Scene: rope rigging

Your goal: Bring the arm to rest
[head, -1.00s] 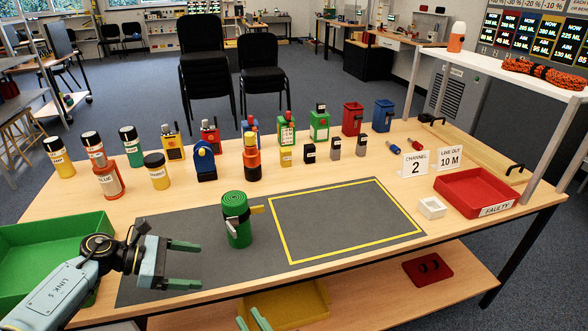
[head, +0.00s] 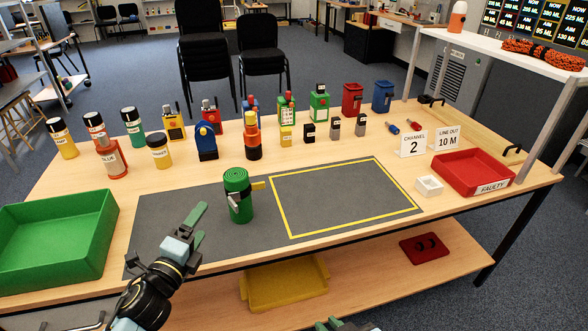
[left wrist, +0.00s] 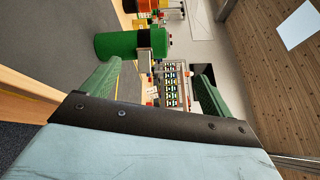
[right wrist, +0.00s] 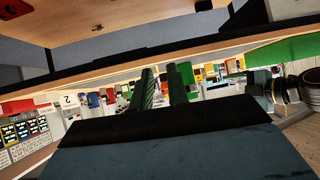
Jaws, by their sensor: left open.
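My left gripper (head: 195,228) is open and empty, above the grey mat's front part. It is in front of and to the left of the green roll (head: 238,205), apart from it. The left wrist view shows its two green fingers spread wide, with the roll (left wrist: 116,44) beyond them. The roll stands upright on the mat, with a dark strap and a yellow tab. My right gripper (head: 335,326) just shows at the bottom edge of the head view. In the right wrist view its fingers (right wrist: 163,85) stand a narrow gap apart with nothing between them.
The table holds a green tray (head: 55,272) at left and a red tray (head: 478,192) at right. Bottles and small devices line its back. The yellow-outlined area on the mat (head: 345,203) is empty. A lower shelf carries a yellow tray (head: 285,302).

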